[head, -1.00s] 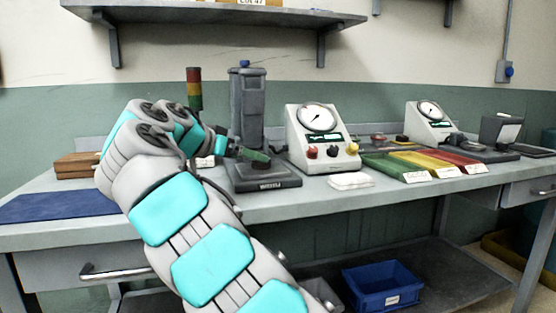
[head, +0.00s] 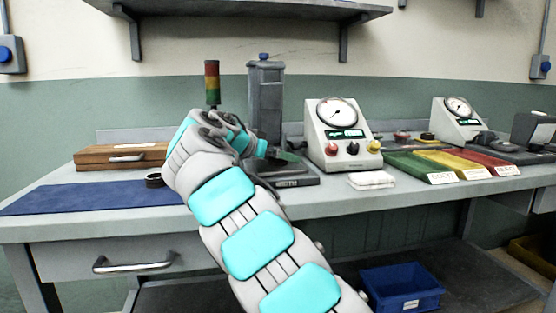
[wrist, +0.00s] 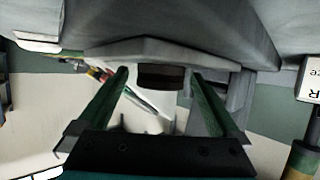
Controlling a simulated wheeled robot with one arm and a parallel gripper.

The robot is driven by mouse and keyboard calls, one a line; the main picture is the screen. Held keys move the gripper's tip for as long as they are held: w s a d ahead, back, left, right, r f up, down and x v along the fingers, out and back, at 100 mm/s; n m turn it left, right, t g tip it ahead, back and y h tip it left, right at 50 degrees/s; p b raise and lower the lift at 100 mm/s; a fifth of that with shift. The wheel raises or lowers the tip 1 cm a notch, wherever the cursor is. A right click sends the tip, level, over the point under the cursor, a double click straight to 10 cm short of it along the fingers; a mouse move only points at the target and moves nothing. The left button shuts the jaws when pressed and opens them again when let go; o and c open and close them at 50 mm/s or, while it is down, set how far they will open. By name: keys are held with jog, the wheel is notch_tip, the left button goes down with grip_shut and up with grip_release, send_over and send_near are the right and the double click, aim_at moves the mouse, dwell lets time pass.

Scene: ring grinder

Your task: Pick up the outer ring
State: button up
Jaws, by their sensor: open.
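A small dark ring-shaped piece (head: 153,181) lies on the bench near the right end of the blue mat, partly beside my arm; I cannot tell for sure that it is the outer ring. My gripper (head: 287,157) is in front of the grey column machine (head: 266,100), well right of that piece. In the wrist view my gripper (wrist: 160,82) has its two green fingers apart. A dark round piece (wrist: 160,77) shows beyond the gap between them, under a grey body; I cannot tell what it is or whether it touches them.
A wooden box (head: 125,155) stands behind the blue mat (head: 90,197). A gauge unit (head: 340,135), a folded white cloth (head: 370,179) and green, yellow and red trays (head: 462,163) stand to the right. A signal light (head: 212,82) rises behind my arm.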

grip_shut()
dwell(0.8)
jog(key=shift+r, duration=0.25)
